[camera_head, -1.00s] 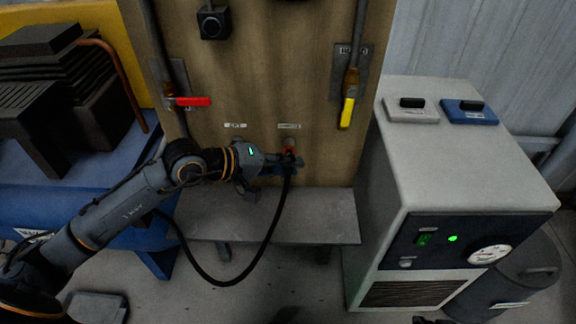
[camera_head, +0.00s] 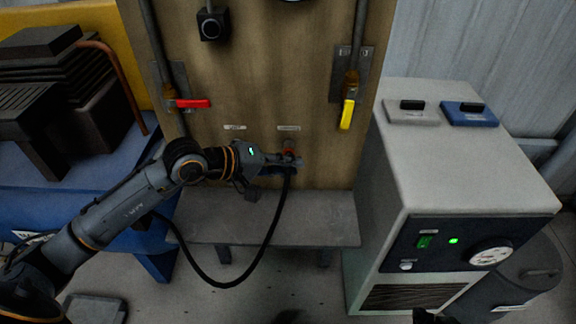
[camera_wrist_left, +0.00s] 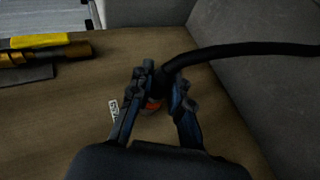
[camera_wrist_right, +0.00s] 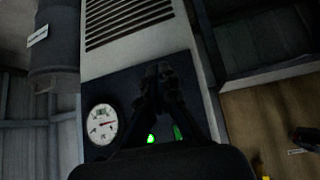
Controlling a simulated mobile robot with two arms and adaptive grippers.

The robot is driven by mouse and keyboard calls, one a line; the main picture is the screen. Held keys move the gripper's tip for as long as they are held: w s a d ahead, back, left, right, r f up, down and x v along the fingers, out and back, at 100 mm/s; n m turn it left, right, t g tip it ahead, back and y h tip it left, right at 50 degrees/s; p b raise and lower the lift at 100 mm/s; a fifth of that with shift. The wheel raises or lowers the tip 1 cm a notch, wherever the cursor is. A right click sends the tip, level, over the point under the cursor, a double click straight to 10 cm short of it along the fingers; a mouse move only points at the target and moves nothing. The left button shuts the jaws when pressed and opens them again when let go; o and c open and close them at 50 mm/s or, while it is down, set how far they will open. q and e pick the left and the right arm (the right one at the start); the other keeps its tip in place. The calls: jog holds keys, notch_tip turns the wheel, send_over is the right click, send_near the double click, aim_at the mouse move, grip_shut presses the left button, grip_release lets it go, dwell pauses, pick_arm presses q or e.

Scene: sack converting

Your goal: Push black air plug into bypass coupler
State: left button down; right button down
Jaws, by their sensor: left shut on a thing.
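My left gripper (camera_head: 292,163) is shut on the black air plug at the end of a black hose (camera_head: 272,228), close against the wooden panel. In the left wrist view the plug (camera_wrist_left: 167,84) is between the fingers. The red-orange bypass coupler (camera_head: 289,149) is on the panel below the right-hand label; its red part (camera_wrist_left: 152,106) shows between the fingers. The fingers hide the plug's tip, so I cannot tell how far it is in the coupler. My right gripper (camera_wrist_right: 163,75) looks shut and empty, in front of the grey cabinet.
The wooden panel (camera_head: 265,80) carries a red-handled valve (camera_head: 192,103) and a yellow-handled valve (camera_head: 347,112). A grey ledge (camera_head: 325,220) lies below. The grey cabinet (camera_head: 465,150) with a gauge (camera_head: 490,252) stands right. Blue machinery (camera_head: 60,195) is behind my left arm.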

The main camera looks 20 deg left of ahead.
jog(key=shift+w+r, duration=0.1)
jog(key=shift+w, duration=0.05)
pick_arm(q)
jog(key=shift+w, duration=0.25)
pick_arm(e)
jog(key=shift+w+a+r+t, duration=0.25)
jog(key=shift+w+r+t, duration=0.15)
jog(key=shift+w, duration=0.15)
pick_arm(q)
jog(key=shift+w+a+b, duration=0.1)
jog(key=shift+w+b, duration=0.1)
jog(key=shift+b, duration=0.1)
pick_arm(e)
jog(key=shift+w+a+r+t+y, duration=0.2)
jog(key=shift+w+r+t+y, duration=0.1)
jog(key=shift+w+t, duration=0.15)
pick_arm(q)
jog(key=c, duration=1.2)
grip_release()
jog(key=shift+v, duration=5.95)
jog(key=shift+a, duration=0.1)
